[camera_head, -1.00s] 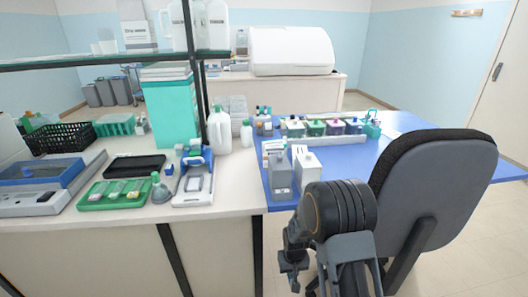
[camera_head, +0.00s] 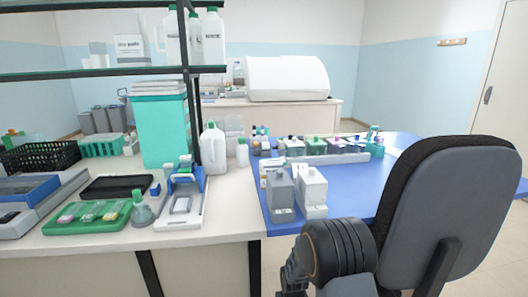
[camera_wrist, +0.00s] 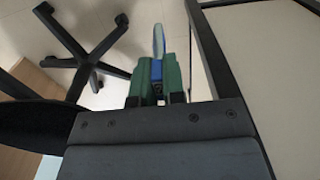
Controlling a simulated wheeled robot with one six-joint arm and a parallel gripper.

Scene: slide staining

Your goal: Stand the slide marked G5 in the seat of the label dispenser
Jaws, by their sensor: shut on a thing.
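My gripper (camera_wrist: 157,72) shows in the wrist view with two green fingers shut on a thin slide (camera_wrist: 158,40). The slide's pale end sticks out past the fingertips, with blue between the fingers. Its marking cannot be read, so I cannot confirm G5. In the head view my arm is at the bottom centre, in front of the bench, and the fingertips are not visible. A white and blue device (camera_head: 181,212) with a framed pale plate stands near the bench's front edge; it may be the label dispenser, but no label is readable.
A green tray (camera_head: 60,228) with slides and a flask (camera_head: 142,211) stand left of the device. Grey (camera_head: 281,196) and white (camera_head: 312,192) boxes stand on the blue surface (camera_head: 348,196). A chair (camera_head: 440,215) blocks the right. The wrist view shows floor and a chair base (camera_wrist: 82,52).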

